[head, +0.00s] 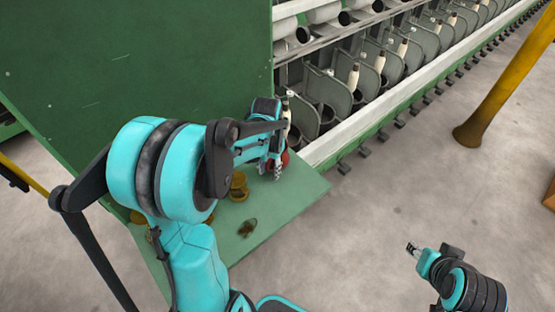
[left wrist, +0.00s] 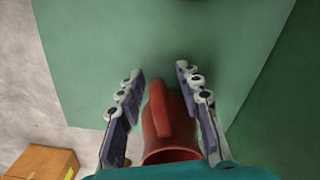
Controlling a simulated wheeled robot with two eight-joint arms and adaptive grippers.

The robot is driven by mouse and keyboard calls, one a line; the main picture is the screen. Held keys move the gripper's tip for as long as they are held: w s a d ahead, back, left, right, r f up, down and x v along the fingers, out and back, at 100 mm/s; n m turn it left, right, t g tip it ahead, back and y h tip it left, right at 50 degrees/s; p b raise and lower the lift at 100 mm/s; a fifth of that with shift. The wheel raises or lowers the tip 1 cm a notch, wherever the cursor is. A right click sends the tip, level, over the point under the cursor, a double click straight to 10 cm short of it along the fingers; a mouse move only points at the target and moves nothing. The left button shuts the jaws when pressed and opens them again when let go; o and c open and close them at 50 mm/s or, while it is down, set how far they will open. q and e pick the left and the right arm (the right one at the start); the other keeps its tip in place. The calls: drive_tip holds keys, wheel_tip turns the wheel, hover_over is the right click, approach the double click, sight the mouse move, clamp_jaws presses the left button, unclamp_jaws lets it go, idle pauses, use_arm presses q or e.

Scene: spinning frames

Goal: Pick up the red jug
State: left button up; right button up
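The red jug (left wrist: 166,125) stands between the two fingers of my left gripper (left wrist: 160,75) in the left wrist view. Its handle points up the picture, between the fingers. A gap shows on each side of the handle, so the gripper looks open around it. In the head view the red jug (head: 285,158) shows only as a small red patch, mostly hidden behind my left gripper (head: 270,168). My right gripper (head: 412,248) is over the floor at the lower right, far from the jug; its fingers are too small to judge.
The green shelf (head: 300,192) also holds brownish round pieces (head: 238,186) and a small dark item (head: 247,228). A green panel (head: 150,60) rises behind it. The spinning machine (head: 400,65) runs to the upper right. A yellow post (head: 505,85) stands on open floor.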

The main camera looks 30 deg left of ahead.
use_arm(q)
drive_tip(key=shift+s, duration=0.1)
clamp_jaws()
drive_tip(key=shift+r, duration=0.25)
drive_tip(key=shift+r+p, duration=0.35)
drive_tip(key=shift+r, duration=1.45)
drive_tip(key=s+d+r+p, duration=0.2)
drive_tip(key=s+d+r, duration=0.4)
drive_tip(key=s, duration=0.3)
drive_tip(key=shift+s+d+r+p, duration=0.2)
drive_tip(key=shift+d+r+p, duration=0.2)
drive_tip(key=shift+r, duration=0.1)
